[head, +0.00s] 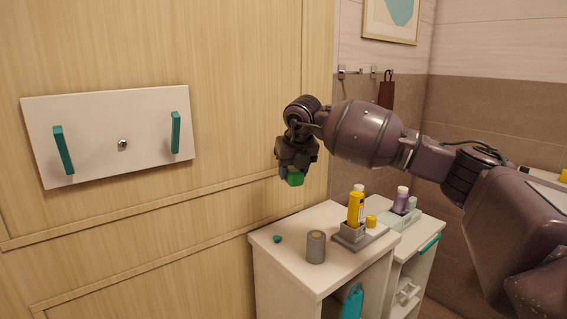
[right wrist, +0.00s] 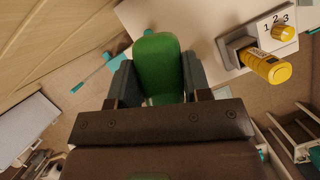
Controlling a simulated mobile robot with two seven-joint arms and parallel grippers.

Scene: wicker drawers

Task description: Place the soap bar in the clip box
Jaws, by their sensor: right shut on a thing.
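My right gripper (head: 292,170) is shut on a rounded green block, which looks like the soap bar (head: 295,180). It holds the block in the air above and behind the white cabinet (head: 290,240), near the wooden wall. In the right wrist view the soap bar (right wrist: 158,68) sits between the two dark fingers. I cannot tell for sure which thing is the clip box. My left gripper is not in view.
On the cabinet top are a small teal ball (head: 277,239), a grey cylinder (head: 316,246) and a grey numbered holder (head: 353,233) with a yellow bottle (head: 356,207). A pale green tray (head: 394,222) with a purple bottle (head: 401,200) stands right. A white panel (head: 110,117) with teal handles is on the wall.

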